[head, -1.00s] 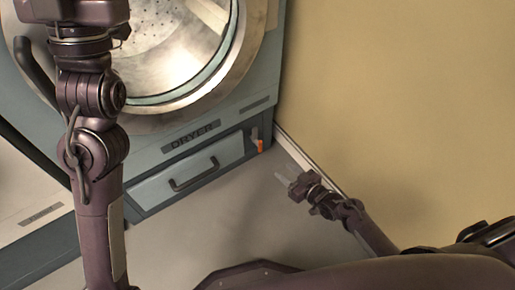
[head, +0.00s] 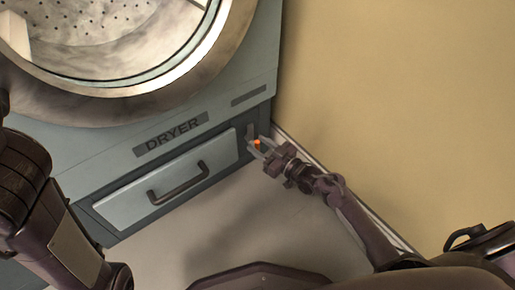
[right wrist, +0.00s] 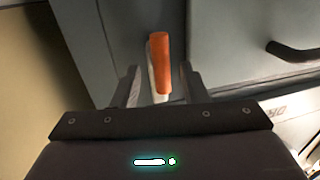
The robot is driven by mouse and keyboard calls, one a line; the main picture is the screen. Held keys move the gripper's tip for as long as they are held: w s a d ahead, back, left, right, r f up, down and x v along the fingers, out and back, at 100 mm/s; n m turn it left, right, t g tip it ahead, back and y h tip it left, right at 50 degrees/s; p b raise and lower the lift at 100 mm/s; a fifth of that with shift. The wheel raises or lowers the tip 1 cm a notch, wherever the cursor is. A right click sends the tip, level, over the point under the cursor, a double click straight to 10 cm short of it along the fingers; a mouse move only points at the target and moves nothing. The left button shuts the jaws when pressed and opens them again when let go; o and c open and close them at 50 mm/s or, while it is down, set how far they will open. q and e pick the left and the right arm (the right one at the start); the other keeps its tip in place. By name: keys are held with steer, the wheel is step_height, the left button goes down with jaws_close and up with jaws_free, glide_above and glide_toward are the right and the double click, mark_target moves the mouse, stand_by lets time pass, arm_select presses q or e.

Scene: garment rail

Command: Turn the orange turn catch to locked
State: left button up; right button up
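The orange turn catch (head: 257,142) is on the lower right of the dryer front, beside the drawer. In the right wrist view the catch (right wrist: 160,62) stands close to upright in the picture, with a pale part beneath its orange end. My right gripper (head: 259,147) is at the catch. In the right wrist view its two fingers (right wrist: 160,84) are apart, one on each side of the catch, with gaps visible. My left arm shows at the left edge of the head view, but its gripper is out of view.
The dryer drawer (head: 167,180) with a dark bar handle (head: 178,184) is left of the catch. The round dryer door (head: 120,95) is above. A tan wall (head: 400,100) rises close on the right. The floor (head: 240,225) in front is clear.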

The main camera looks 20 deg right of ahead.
steer(key=shift+w+a, duration=0.35)
steer(key=shift+w, duration=0.2)
jaws_close()
